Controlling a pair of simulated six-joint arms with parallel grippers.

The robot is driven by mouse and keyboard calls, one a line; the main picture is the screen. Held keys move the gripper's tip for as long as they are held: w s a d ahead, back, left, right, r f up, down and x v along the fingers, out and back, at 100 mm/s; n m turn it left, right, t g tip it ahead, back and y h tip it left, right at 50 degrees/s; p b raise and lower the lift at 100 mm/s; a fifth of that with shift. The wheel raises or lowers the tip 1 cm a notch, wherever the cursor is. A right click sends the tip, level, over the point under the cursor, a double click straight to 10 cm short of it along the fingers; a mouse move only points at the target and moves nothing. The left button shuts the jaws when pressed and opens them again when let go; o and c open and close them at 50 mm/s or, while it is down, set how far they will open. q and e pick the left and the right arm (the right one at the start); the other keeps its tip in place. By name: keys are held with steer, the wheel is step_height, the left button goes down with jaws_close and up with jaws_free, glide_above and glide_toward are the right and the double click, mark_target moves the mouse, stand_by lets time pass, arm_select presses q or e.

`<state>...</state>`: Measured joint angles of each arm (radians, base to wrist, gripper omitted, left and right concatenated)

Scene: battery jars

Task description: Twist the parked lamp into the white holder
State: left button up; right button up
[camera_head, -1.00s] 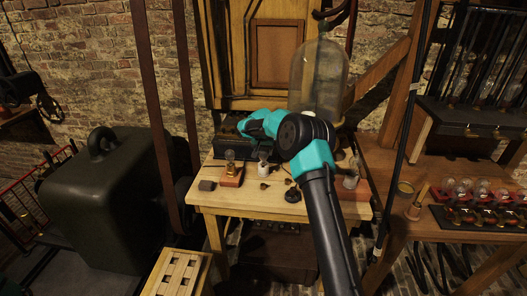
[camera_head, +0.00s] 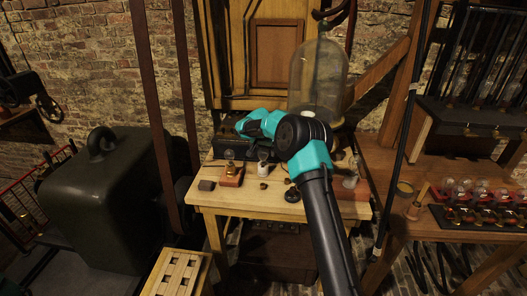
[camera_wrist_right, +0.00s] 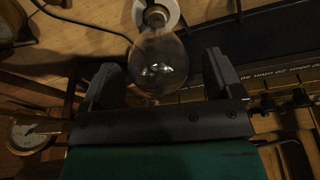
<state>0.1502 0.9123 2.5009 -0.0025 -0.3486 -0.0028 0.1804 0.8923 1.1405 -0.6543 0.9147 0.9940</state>
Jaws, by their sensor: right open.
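In the wrist view a clear glass lamp (camera_wrist_right: 158,66) lies between the two fingers of my right gripper (camera_wrist_right: 160,72). The fingers are open, with a gap on each side of the glass. The lamp's metal cap (camera_wrist_right: 156,16) points to the top edge, over a round white piece (camera_wrist_right: 171,9) that looks like the white holder. I cannot tell how far the cap sits in it. In the head view the white holder (camera_head: 263,169) stands on the wooden table, beside a wooden block (camera_head: 231,178) with a small brass-based lamp. My right fingers are hidden there. My left gripper is not in view.
A glass dome (camera_head: 318,75) stands behind my right arm. A dark box (camera_head: 229,147) lies along the table's back. Small dark parts (camera_head: 292,194) and a grey block (camera_head: 206,185) sit on the table (camera_head: 245,200). Its front strip is mostly clear.

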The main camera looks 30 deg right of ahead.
steer(key=v, duration=1.7)
steer(key=shift+r, duration=0.2)
steer(key=shift+a, duration=0.1)
